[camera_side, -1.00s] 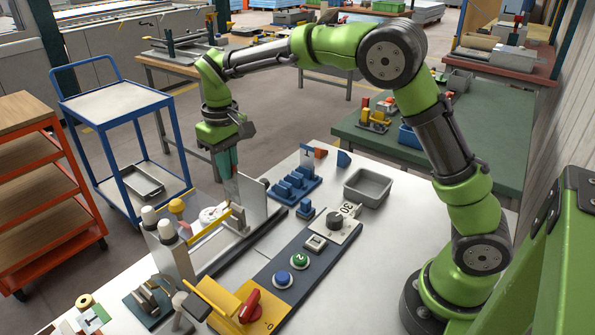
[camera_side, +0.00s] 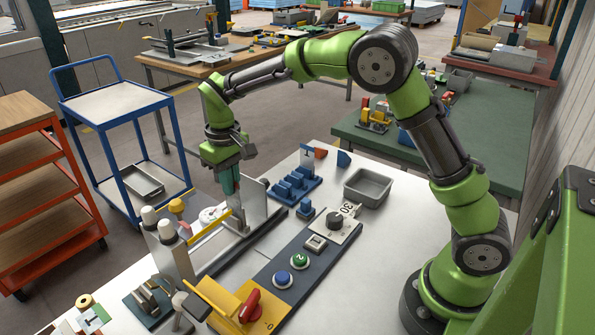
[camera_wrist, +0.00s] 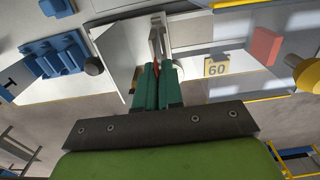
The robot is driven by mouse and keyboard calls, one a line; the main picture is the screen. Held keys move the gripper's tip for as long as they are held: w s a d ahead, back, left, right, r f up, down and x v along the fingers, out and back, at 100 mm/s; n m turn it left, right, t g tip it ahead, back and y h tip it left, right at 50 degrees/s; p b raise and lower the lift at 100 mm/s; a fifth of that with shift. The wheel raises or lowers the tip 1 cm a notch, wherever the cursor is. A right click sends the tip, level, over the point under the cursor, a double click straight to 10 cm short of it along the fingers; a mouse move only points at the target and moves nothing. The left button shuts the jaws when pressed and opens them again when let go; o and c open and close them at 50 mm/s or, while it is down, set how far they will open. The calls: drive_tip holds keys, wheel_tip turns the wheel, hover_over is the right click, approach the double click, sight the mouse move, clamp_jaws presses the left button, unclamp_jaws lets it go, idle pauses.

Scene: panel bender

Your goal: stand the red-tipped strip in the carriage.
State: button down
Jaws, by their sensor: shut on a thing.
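My gripper (camera_side: 231,191) points down, low over the bender at the middle left of the side view. Its teal fingers are shut on the strip, whose red tip (camera_wrist: 157,67) shows between the fingertips in the wrist view. The rest of the strip is mostly hidden by the fingers. The carriage (camera_side: 238,224) appears to be the small grey block right below the fingers, beside the upright metal plate (camera_side: 254,205). In the wrist view a grey slotted part (camera_wrist: 156,37) lies just beyond the fingertips. I cannot tell whether the strip touches it.
A yellow bar (camera_side: 205,228) and white-capped posts (camera_side: 167,231) stand left of the gripper. A blue rack (camera_side: 293,187) and a grey tray (camera_side: 368,187) lie to the right. A control panel with a red knob (camera_side: 250,306) is in front. A "60" tag (camera_wrist: 216,68) shows in the wrist view.

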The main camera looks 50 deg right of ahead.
drive_tip(key=shift+f, duration=1.5)
drive_tip(key=c, duration=0.9)
unclamp_jaws()
drive_tip(key=shift+o, duration=0.2)
drive_tip(key=shift+r, duration=0.1)
drive_tip(key=shift+r, duration=4.45)
